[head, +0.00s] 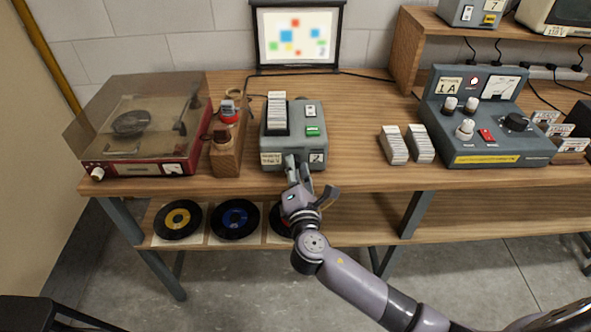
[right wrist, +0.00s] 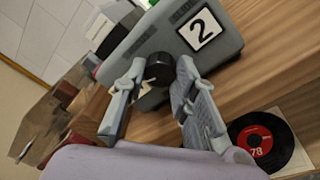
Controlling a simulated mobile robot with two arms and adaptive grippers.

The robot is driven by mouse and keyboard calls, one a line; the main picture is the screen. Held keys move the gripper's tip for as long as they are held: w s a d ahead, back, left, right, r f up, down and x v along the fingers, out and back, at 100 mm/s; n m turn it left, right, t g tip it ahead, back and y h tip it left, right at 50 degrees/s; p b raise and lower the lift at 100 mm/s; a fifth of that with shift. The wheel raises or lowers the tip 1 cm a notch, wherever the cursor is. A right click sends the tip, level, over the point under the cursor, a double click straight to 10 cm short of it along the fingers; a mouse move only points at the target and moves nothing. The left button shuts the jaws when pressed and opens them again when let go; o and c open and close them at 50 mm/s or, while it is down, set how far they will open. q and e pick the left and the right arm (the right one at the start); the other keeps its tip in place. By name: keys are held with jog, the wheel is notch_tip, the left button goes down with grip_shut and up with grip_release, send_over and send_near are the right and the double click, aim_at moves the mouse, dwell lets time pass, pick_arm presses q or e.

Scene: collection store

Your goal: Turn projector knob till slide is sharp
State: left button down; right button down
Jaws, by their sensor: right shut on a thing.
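The grey slide projector (head: 293,145) stands on the wooden bench, with a slide tray on top and a label "2" on its front. Its black knob (right wrist: 154,69) shows in the right wrist view, between the fingers of my right gripper (right wrist: 155,84). In the head view my right gripper (head: 298,170) is at the projector's front and hides the knob. It is shut on the knob. The small screen (head: 296,36) behind shows blurred coloured squares on a pale ground. My left gripper is not in view.
A record player (head: 140,125) with a dusty lid and a wooden block (head: 228,150) stand left of the projector. Slide stacks (head: 394,145) and a grey control box (head: 484,118) stand to the right. Records (head: 235,218) lie on the shelf below.

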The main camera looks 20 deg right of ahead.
jog(key=m+b, duration=0.3)
jog(key=shift+f+m, duration=0.1)
jog(key=shift+m, duration=0.3)
jog(key=c, duration=1.3)
grip_release()
